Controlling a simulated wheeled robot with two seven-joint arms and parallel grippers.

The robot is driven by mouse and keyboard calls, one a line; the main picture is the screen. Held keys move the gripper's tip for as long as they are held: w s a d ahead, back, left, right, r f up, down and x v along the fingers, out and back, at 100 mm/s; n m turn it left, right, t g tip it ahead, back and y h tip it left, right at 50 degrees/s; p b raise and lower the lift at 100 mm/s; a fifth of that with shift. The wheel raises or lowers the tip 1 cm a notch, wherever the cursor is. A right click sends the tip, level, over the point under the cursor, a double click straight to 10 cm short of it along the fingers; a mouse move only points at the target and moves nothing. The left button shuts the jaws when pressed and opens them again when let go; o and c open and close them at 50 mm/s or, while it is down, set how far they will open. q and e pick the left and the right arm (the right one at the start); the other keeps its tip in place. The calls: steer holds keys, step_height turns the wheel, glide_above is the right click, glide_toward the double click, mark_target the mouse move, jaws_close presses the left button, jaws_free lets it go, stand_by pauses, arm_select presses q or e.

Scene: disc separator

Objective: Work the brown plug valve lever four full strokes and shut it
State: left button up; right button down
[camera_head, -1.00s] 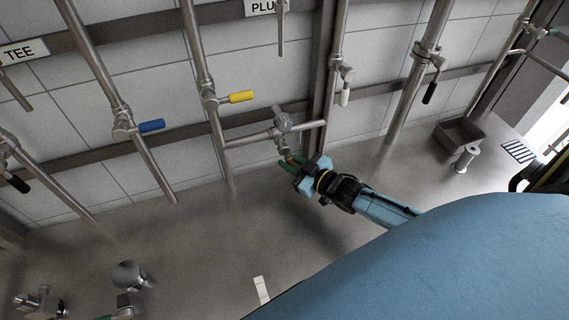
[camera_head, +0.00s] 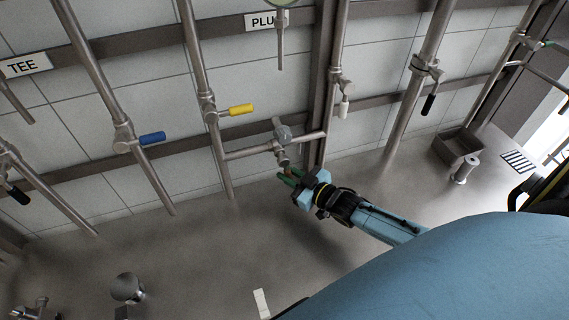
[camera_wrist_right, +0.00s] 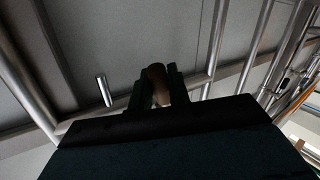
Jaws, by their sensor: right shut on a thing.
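The plug valve body (camera_head: 283,134) sits on a short horizontal pipe below the partly hidden "PLU" sign (camera_head: 262,22) in the head view. My right gripper (camera_head: 287,175) is at the valve's lower side, its green-tipped fingers around the lever. In the right wrist view the brown lever (camera_wrist_right: 158,84) stands between the two dark fingers of the right gripper (camera_wrist_right: 160,92), which are shut on it. Most of the lever is hidden by the fingers in the head view. My left gripper is not in view.
A yellow-handled valve (camera_head: 236,109) and a blue-handled valve (camera_head: 152,138) are to the left. A white handle (camera_head: 344,107) and a black handle (camera_head: 428,104) are to the right.

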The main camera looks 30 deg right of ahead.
steer(key=shift+s+d+f, duration=0.1)
steer(key=shift+s+d, duration=0.05)
steer(key=d+r+n+g+h+p, duration=0.4)
steer(key=r+n+h+p, duration=0.2)
steer(key=n+p, duration=0.3)
steer(key=shift+s+d+r+n+h+p, duration=0.15)
steer(key=shift+s+d+n+h+p, duration=0.35)
steer(key=shift+h, duration=0.4)
